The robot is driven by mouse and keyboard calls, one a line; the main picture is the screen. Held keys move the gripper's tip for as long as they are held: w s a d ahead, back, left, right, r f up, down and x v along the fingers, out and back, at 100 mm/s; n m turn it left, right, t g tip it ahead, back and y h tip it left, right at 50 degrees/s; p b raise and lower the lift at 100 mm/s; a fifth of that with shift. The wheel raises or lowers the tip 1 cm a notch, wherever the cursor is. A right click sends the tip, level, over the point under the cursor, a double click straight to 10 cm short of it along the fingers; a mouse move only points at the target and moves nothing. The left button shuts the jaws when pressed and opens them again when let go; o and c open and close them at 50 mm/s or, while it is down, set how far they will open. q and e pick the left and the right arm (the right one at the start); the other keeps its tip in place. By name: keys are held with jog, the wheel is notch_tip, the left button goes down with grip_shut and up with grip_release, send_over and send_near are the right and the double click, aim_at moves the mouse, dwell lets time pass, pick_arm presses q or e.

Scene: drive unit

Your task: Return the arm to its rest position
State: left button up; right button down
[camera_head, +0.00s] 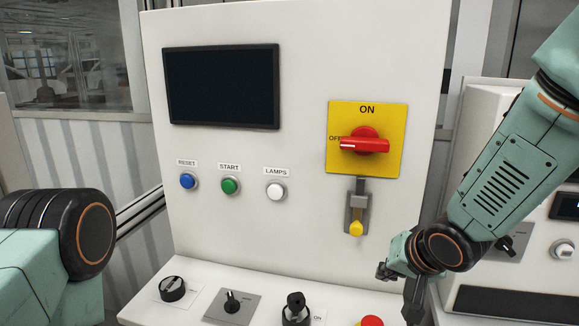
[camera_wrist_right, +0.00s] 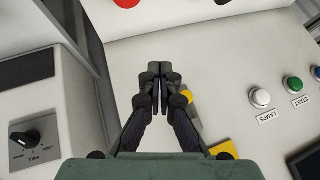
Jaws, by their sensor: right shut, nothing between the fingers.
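My right arm (camera_head: 500,185) comes in from the upper right in the head view and hangs bent down in front of the panel's lower right side. My right gripper (camera_head: 411,303) is low, beside the panel's right edge and partly cut off by the frame's bottom. In the right wrist view its fingers (camera_wrist_right: 161,84) are together, with nothing between them. Part of my left arm (camera_head: 50,255) shows at the lower left; its gripper is out of view.
The white panel (camera_head: 300,75) bears a dark screen (camera_head: 220,85), buttons and a red rotary switch (camera_head: 364,143) lying horizontal towards OFF. Below it hangs a grey latch with a yellow end (camera_head: 356,228). Knobs stand up from the lower ledge (camera_head: 195,307). Another cabinet (camera_head: 480,110) stands at right.

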jog(key=s+f+n+g, duration=0.1)
jog(key=s+f+g, duration=0.3)
jog(key=s+f, duration=1.2)
jog(key=s+d+f+n+g+h, duration=0.1)
jog(key=s+f+g, duration=0.1)
jog(key=s+f, duration=0.55)
jog(key=s+d+f+n+g+h, duration=0.15)
jog(key=s+f, duration=0.25)
jog(key=s, duration=0.7)
pick_arm(q)
notch_tip(320, 180, down, 20)
jog(key=b, duration=1.9)
jog(key=shift+w+b, duration=0.15)
jog(key=shift+b, duration=0.25)
pick_arm(e)
notch_tip(320, 180, down, 19)
jog(key=shift+d+f+y, duration=0.15)
jog(key=shift+y, duration=0.3)
pick_arm(q)
jog(key=shift+r, duration=0.15)
pick_arm(e)
jog(key=shift+s, duration=0.15)
pick_arm(q)
jog(key=shift+o, duration=0.6)
jog(key=shift+d, duration=0.1)
pick_arm(e)
jog(key=shift+d, duration=0.1)
